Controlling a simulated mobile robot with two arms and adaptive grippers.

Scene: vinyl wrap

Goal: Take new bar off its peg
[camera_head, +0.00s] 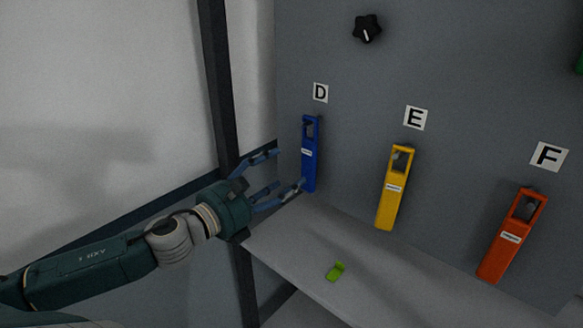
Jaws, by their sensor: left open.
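Three bars hang on the grey panel under letter labels. A blue bar (309,160) hangs under D, a yellow bar (392,195) under E, and an orange bar (511,241) under F. Each has a loop at its top and a small white label; the label text is too small to read. My left gripper (286,170) is open just left of the blue bar, with its fingers pointing toward it. The lower finger overlaps the blue bar's lower left edge in the picture; I cannot tell whether they touch. My right gripper is not in view.
A black knob (366,29) is on the panel (470,60) above. A dark upright post (219,80) stands left of the panel, behind my left arm.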

